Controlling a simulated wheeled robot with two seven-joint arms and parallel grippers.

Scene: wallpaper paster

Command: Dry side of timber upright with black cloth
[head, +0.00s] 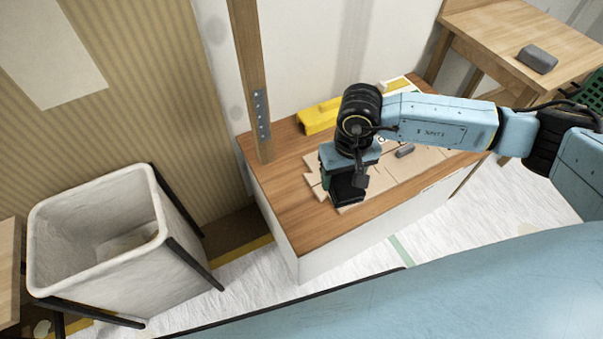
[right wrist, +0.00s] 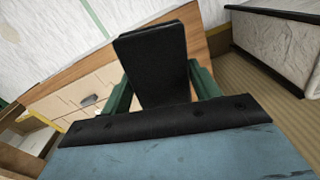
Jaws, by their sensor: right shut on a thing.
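The timber upright (head: 250,70) stands at the back left corner of the wooden worktop, with a grey metal plate low on its side. My right gripper (head: 347,188) is over the worktop, to the right of and nearer than the upright, and apart from it. In the right wrist view, its green fingers are shut on the black cloth (right wrist: 155,65), which looks like a flat dark slab. In the head view the cloth is hard to tell from the dark gripper. The upright is not clear in the right wrist view. My left gripper is not in view.
The worktop (head: 280,205) bears pale flat pieces (head: 405,165), a yellow tool (head: 318,116) and a small grey object (head: 404,150). A white bin (head: 95,235) stands at the left. A wooden table (head: 490,35) with a grey block (head: 537,59) is at the back right.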

